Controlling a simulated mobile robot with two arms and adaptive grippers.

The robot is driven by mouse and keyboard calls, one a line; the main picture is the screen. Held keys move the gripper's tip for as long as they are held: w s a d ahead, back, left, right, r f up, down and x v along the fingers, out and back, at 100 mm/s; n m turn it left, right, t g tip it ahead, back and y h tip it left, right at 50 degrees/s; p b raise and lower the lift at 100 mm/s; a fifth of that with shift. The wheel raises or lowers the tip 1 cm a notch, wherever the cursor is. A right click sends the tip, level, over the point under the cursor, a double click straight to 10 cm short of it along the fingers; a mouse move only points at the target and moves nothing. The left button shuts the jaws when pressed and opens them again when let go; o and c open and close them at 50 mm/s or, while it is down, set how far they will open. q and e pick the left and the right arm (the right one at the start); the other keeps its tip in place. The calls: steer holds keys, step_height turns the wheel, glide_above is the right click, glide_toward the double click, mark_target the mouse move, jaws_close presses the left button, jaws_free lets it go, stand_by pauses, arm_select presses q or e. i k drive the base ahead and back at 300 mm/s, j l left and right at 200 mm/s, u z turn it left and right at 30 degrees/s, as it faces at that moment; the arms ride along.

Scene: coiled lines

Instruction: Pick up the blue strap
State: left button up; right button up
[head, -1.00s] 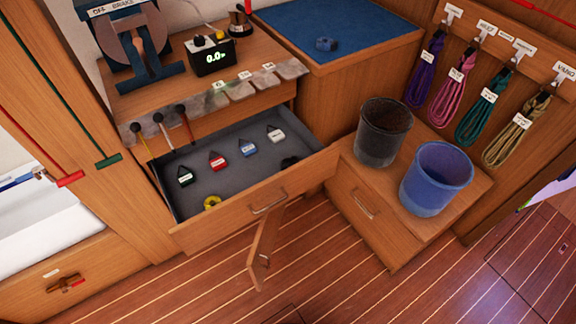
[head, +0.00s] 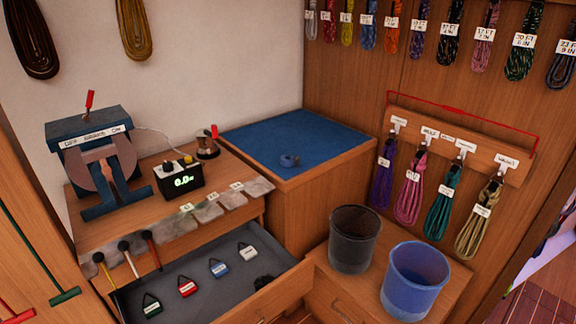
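A blue labelled piece with a dark loop (head: 219,269) lies in the open drawer (head: 180,308), between a red piece (head: 187,288) and a white piece (head: 248,252). A green piece (head: 152,305) lies at the left of this row. I cannot tell for sure which blue thing is the strap. Neither of my grippers is in view.
A black bucket (head: 354,240) and a blue bucket (head: 414,282) stand on the low cabinet at right. Coiled lines hang from a labelled rack (head: 455,145) behind them. A clamp-like machine (head: 95,160) and a display box (head: 179,181) stand on the wooden bench.

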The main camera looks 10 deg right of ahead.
mark_target(286, 160)
steer(key=i+l, duration=0.1)
steer(key=l, duration=0.25)
steer(key=i+l, duration=0.1)
steer(key=l, duration=0.25)
steer(key=i+l, duration=0.1)
steer(key=l, duration=0.25)
steer(key=i+l, duration=0.1)
steer(key=l, duration=0.25)
